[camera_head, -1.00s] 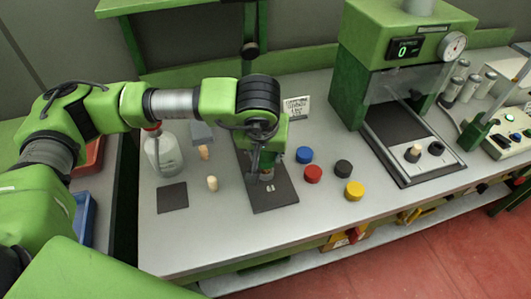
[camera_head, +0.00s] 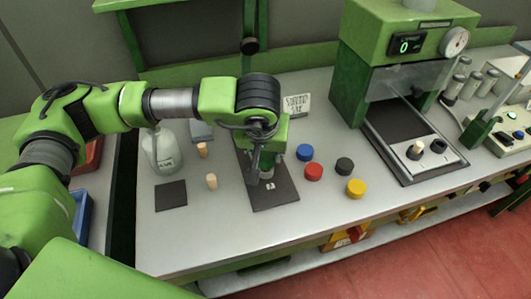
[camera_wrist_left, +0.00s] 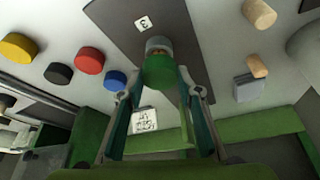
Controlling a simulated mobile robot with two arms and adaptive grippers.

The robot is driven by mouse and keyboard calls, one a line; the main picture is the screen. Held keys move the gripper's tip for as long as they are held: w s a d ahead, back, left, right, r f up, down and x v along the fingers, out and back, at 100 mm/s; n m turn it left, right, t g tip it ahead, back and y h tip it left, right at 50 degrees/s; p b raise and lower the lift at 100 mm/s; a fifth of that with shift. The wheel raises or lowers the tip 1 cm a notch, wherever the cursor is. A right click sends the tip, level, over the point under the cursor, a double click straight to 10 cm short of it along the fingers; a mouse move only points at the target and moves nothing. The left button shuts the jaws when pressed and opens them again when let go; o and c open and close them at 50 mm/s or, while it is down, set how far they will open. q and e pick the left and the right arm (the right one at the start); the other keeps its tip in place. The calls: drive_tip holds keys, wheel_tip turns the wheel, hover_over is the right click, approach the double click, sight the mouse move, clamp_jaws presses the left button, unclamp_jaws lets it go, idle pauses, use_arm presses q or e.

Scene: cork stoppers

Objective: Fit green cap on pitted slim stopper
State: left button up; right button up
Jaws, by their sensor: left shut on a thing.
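My left gripper (camera_head: 258,166) points down over the long dark mat (camera_head: 277,195). In the left wrist view its fingers (camera_wrist_left: 160,76) are shut on the green cap (camera_wrist_left: 160,73). Just beyond the cap is a grey round holder (camera_wrist_left: 158,43) with a little brown at the cap's edge, perhaps a stopper. The cap hides most of it, so I cannot tell whether the cap is seated. Two pale cork stoppers stand to the left, one farther back (camera_head: 202,149) and one nearer (camera_head: 212,181). Pits cannot be made out. My right gripper is not in view.
Blue (camera_head: 305,152), red (camera_head: 313,172), black (camera_head: 344,166) and yellow (camera_head: 356,188) caps stand right of the mat. A clear bottle (camera_head: 162,152) and a small dark square mat (camera_head: 171,195) are left. A green press (camera_head: 347,85) stands right. The front bench is clear.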

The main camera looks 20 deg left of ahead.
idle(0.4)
use_arm(q)
drive_tip(key=shift+f+b, duration=0.45)
drive_tip(key=shift+b, duration=0.25)
idle(0.3)
drive_tip(key=o, duration=0.8)
drive_tip(key=shift+o, duration=0.2)
drive_tip(key=v, duration=1.2)
drive_tip(key=shift+w+r, duration=0.1)
